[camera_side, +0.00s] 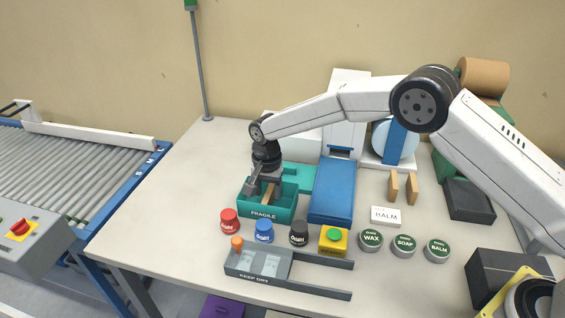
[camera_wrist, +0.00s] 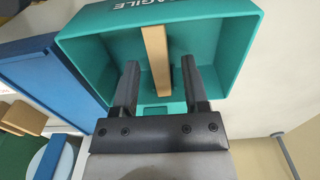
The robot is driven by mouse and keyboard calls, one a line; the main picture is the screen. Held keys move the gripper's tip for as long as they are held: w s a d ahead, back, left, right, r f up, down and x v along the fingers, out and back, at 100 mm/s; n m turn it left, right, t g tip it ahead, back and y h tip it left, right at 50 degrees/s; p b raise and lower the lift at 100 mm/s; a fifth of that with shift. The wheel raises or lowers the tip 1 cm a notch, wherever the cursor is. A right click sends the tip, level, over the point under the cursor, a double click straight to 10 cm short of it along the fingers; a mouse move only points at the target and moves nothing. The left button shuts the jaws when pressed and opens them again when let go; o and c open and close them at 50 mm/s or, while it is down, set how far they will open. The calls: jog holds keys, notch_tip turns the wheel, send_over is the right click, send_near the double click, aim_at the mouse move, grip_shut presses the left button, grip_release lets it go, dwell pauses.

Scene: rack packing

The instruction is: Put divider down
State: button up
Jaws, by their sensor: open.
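A tan divider (camera_wrist: 156,58) stands inside the teal box marked FRAGILE (camera_wrist: 214,25), running across its middle. In the side view the divider (camera_side: 269,191) shows partly below my gripper, inside the teal box (camera_side: 265,214). My gripper (camera_wrist: 160,76) is open, with one finger on each side of the divider and a visible gap on both sides. In the side view my gripper (camera_side: 262,186) reaches down into the box. Two more tan dividers (camera_side: 393,187) stand upright on the table at the right.
A blue lid or box (camera_side: 333,190) is right of the teal box. Red, blue and black jars (camera_side: 264,231) stand in front, by a grey KEEP DRY tray (camera_side: 258,264). Tins marked WAX, SOAP and BALM (camera_side: 404,245) are at the right. The table's left part is clear.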

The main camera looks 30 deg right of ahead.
aim_at(269, 193)
notch_tip(269, 193, up, 9)
dwell(0.4)
dwell(0.5)
jog(key=s+d+r+n+t, duration=0.15)
jog(key=s+d+n, duration=0.35)
jog(key=s+d, duration=0.65)
jog(key=s+d+f+n, duration=0.1)
jog(key=s+d+n, duration=0.1)
jog(key=s, duration=0.6)
jog(key=s+d+n+t, duration=0.1)
jog(key=s+d, duration=0.3)
jog(key=s, duration=0.4)
jog(key=shift+s+f+n, duration=0.3)
jog(key=shift+f+n, duration=0.1)
jog(key=shift+n, duration=0.1)
